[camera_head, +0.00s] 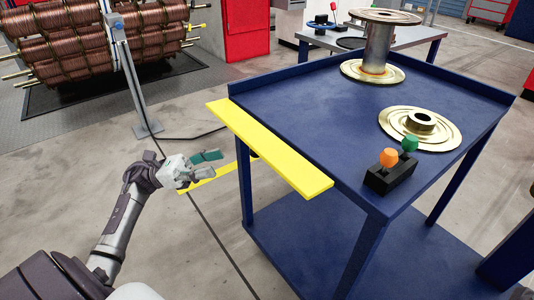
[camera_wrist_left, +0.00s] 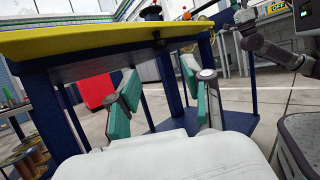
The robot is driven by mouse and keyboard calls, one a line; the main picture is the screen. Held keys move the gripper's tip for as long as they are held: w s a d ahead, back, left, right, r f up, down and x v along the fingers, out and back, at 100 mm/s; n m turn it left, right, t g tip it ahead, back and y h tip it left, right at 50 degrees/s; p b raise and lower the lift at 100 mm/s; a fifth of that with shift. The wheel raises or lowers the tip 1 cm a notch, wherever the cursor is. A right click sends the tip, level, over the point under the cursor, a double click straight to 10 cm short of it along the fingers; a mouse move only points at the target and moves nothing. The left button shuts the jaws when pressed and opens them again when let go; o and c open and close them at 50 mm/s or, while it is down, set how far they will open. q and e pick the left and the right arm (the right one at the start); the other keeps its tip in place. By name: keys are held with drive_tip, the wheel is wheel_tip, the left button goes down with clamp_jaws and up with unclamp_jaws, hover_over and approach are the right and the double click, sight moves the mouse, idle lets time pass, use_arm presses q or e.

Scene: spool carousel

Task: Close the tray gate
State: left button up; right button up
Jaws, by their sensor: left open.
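The tray gate is a long flat yellow plate (camera_head: 268,147) along the near left edge of the blue cart's top tray (camera_head: 300,90). It lies about level, sticking out from the edge, not standing up as a wall. In the left wrist view the yellow plate (camera_wrist_left: 110,40) spans the top, above the fingers. My left gripper (camera_head: 212,164) is open and empty, left of the plate and lower than it, apart from it. Its green-padded fingers show in the left wrist view (camera_wrist_left: 158,84) with nothing between them. My right gripper does not show.
A tall metal spool (camera_head: 377,50), a flat flanged disc (camera_head: 420,127) and a black control box (camera_head: 390,175) with orange and green knobs stand on the tray. A lower yellow strip (camera_head: 230,172) is behind my left gripper. Floor left of the cart is mostly free.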

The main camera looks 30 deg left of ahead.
sight(256, 153)
use_arm(q)
drive_tip(key=b+x, duration=0.1)
drive_tip(key=x, duration=1)
drive_tip(key=shift+w+d+r, duration=0.15)
drive_tip(key=shift+d+r, duration=0.1)
drive_tip(key=shift+d, duration=0.1)
clamp_jaws()
